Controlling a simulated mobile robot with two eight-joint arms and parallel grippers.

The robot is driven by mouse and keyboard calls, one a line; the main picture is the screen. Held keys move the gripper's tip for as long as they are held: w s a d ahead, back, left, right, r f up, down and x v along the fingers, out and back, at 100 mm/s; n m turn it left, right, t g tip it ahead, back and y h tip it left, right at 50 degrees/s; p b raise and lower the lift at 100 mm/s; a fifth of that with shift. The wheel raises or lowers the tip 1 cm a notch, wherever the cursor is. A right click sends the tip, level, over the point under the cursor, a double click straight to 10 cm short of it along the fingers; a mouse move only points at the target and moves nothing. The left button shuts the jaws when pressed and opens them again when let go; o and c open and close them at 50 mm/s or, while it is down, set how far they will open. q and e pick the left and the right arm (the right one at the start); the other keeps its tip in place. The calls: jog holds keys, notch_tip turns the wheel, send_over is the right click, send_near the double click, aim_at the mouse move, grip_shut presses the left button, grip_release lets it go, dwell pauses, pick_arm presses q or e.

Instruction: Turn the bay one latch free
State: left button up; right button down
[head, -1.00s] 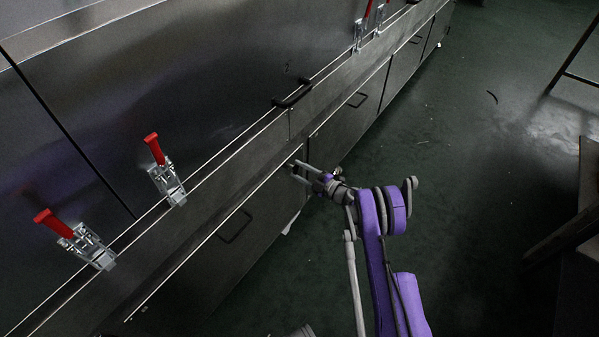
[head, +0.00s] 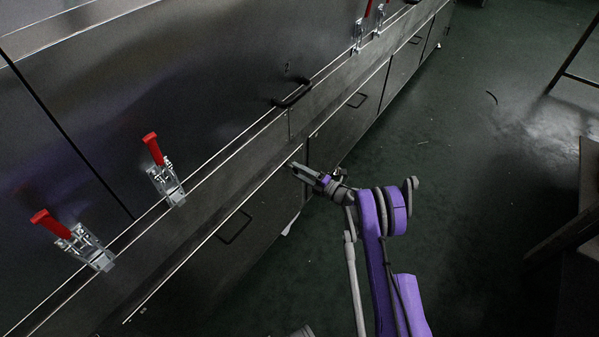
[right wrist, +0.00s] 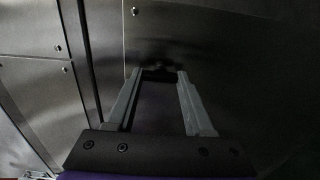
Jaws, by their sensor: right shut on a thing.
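My right gripper (head: 298,170) reaches the lower cabinet front, near the upper right corner of a lower door (head: 232,252). Its fingers are shut on a small dark latch at that corner. In the right wrist view the two grey fingers of the gripper (right wrist: 157,76) close in on the dark latch (right wrist: 158,74) against the metal panel. The fingertips cover most of the latch, and its turn angle cannot be told. My left gripper is not in view.
Red-handled toggle clamps (head: 164,170) line the ledge above the lower doors. A black bar handle (head: 292,96) sits on the upper panel, and a dark pull handle (head: 234,227) on the lower door. The green floor (head: 440,190) beside the cabinets is mostly clear.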

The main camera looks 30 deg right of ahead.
dwell(0.3)
jog(key=shift+c, duration=1.4)
grip_release()
jog(key=shift+s, duration=0.1)
jog(key=p+v, duration=0.2)
jog(key=v, duration=0.8)
jog(key=shift+s, duration=0.3)
jog(key=shift+d, duration=0.1)
